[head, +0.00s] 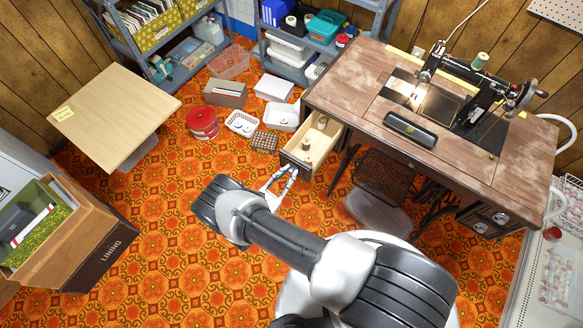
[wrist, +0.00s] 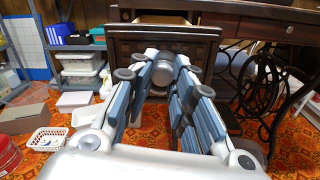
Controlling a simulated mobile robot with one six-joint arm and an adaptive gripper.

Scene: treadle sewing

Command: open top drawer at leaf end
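The sewing table (head: 350,90) has a drawer (head: 325,130) pulled out at its left end. Its pale wooden inside holds a few spool-like things. In the wrist view, the dark drawer front (wrist: 205,45) faces me, with a pale gap above it. A round metal knob (wrist: 163,72) sits on this front, between my fingertips. My gripper (head: 280,180) is low in front of the drawer. In the wrist view my gripper (wrist: 165,68) has its fingertips closed in on both sides of the knob. The exact contact is partly hidden by the fingers.
A wire basket (head: 242,122), a brown crate (head: 264,142) and a red tin (head: 202,122) stand on the floor left of the drawer. The treadle ironwork (head: 385,175) is to the right. Patterned floor (head: 160,220) is clear to the left of my arm.

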